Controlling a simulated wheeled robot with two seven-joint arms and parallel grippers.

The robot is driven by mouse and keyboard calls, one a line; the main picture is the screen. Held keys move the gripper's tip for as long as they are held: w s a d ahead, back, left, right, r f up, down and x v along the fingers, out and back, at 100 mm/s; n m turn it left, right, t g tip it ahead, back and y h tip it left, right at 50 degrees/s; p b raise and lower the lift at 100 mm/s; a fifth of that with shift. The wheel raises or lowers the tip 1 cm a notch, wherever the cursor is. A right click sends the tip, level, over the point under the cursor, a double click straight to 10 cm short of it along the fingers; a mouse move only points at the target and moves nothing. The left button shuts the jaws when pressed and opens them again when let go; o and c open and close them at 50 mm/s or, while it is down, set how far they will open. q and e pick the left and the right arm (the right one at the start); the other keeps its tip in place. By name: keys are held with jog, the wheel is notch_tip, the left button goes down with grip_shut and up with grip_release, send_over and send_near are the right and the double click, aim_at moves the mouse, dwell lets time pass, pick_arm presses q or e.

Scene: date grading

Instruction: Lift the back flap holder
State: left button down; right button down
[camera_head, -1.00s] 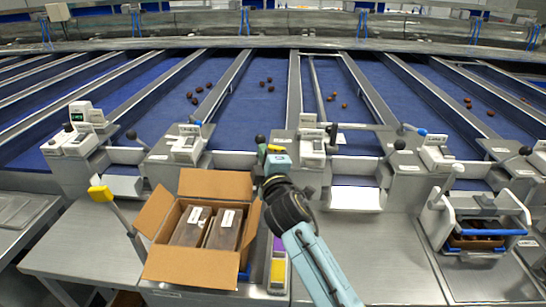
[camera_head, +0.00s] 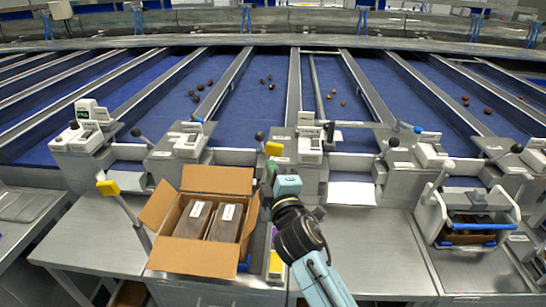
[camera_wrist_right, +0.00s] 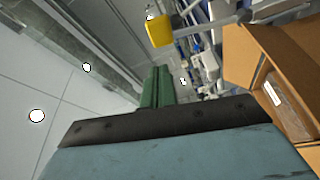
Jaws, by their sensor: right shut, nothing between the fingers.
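An open cardboard carton (camera_head: 190,257) holds two dark packs with white labels. Its back flap (camera_head: 217,181) stands up at the rear edge. A yellow block (camera_head: 274,148) shows just beyond my right gripper (camera_head: 269,166), behind and right of the carton; its mount is mostly hidden. My right gripper is shut and empty, beside the carton's back right corner. In the wrist view its green fingers (camera_wrist_right: 157,88) are together, below and apart from a yellow block (camera_wrist_right: 172,28) on a grey bar; I cannot tell which block this is. My left gripper is not in view.
Another yellow-tipped lever (camera_head: 108,187) leans at the carton's left. A yellow pad (camera_head: 276,264) sits right of the carton, near my right arm. Grey weighing units line the back of the bench. The steel bench (camera_head: 375,255) is clear right of my arm.

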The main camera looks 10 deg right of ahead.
jog(key=shift+s+a, duration=0.15)
jog(key=shift+s, duration=0.9)
jog(key=shift+f, duration=0.1)
